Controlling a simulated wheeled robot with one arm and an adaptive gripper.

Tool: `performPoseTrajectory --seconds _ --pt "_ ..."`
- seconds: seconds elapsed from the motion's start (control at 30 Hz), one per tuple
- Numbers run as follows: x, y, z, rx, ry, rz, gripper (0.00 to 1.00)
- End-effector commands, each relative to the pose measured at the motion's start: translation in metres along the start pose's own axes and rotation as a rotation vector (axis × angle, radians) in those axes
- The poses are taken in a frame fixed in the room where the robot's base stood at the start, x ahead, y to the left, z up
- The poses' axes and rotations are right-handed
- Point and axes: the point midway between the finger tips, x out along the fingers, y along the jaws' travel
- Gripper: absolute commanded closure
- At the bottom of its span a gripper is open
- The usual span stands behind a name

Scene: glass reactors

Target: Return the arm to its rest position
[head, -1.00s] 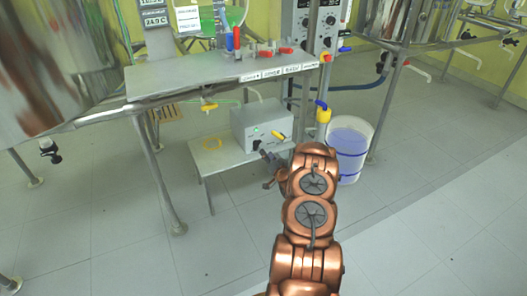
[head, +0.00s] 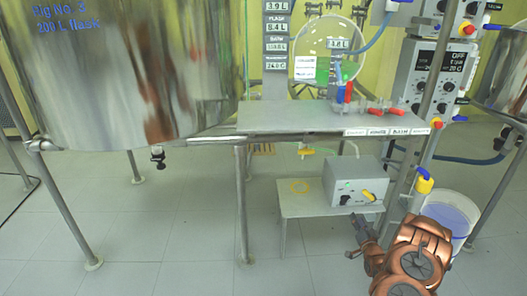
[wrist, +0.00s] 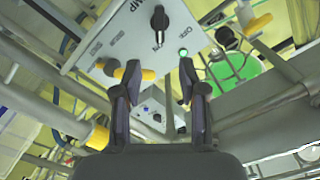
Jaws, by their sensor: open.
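My copper-coloured arm reaches up from the lower right in the head view. My gripper (head: 364,236) is in front of the low stand, just below the grey pump box (head: 355,180). In the wrist view my gripper (wrist: 158,92) has its two dark fingers apart with nothing between them. The pump box (wrist: 125,35) fills the upper part of that view, with a dark knob, a yellow-tipped lever and a lit green lamp. The fingertips look close to the box; I cannot tell whether they touch it.
The box stands on a low stand (head: 300,205) under a labelled metal shelf (head: 300,117). A bucket (head: 452,212) is right of my arm. A large shiny vessel (head: 130,70) stands left on metal legs. A control panel (head: 435,85) is at right. The floor (head: 170,230) at left is clear.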

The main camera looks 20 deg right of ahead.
Motion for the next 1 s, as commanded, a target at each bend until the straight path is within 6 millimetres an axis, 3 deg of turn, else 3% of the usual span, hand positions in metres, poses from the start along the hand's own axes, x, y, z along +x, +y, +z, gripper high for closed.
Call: performPoseTrajectory --seconds 0.13,0.27,0.6,1.0 --pt "0.002 -0.003 -0.002 -0.004 -0.004 0.001 0.58" --pt "0.011 -0.019 -0.009 -0.031 -0.04 0.018 0.58" --pt "0.045 -0.102 -0.047 -0.19 -0.233 0.126 0.58" --pt "0.04 -0.213 -0.085 -0.359 -0.466 0.252 0.58"
